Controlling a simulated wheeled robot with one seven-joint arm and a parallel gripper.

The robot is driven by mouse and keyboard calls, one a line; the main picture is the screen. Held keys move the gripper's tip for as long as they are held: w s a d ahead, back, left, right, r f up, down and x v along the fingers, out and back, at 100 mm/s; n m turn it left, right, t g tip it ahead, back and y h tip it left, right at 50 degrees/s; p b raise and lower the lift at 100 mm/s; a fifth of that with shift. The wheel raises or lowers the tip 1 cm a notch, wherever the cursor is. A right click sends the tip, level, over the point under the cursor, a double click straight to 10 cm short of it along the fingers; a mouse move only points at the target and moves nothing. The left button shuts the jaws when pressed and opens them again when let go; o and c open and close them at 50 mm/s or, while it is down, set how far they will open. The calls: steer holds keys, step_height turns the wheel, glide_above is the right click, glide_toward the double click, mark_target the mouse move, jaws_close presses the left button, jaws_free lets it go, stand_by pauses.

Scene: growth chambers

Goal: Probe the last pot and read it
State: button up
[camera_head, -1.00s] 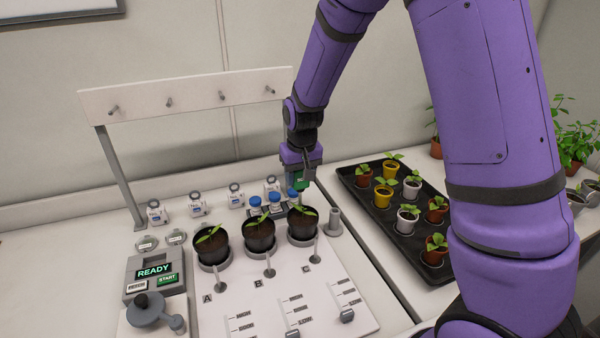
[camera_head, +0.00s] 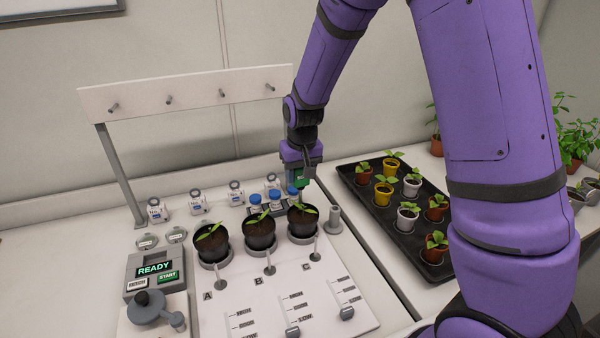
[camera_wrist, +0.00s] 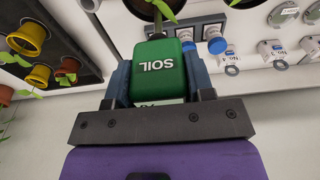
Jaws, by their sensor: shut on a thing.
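My gripper (camera_head: 301,172) is shut on the green soil probe (camera_wrist: 165,70), whose face reads "SOIL" upside down in the wrist view. In the head view the green probe (camera_head: 299,182) is just behind and above pot C (camera_head: 302,226), the rightmost of three black pots with seedlings. Whether the probe's tip touches soil cannot be told. Pot B (camera_head: 260,238) and pot A (camera_head: 212,248) stand to its left. Sliders with level marks lie in front; the slider for B (camera_head: 292,332) and the slider for C (camera_head: 347,313) show. A's slider is not visible.
A grey post holder (camera_head: 333,222) stands right of pot C. Blue-capped vials (camera_head: 273,199) are behind the pots. A black tray (camera_head: 401,228) of potted seedlings is at right. A pegged board (camera_head: 190,94) rises behind.

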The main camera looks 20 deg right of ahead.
mark_target(300, 187)
steer(key=shift+f, duration=0.2)
steer(key=shift+f, duration=2.2)
steer(key=o, duration=1.1)
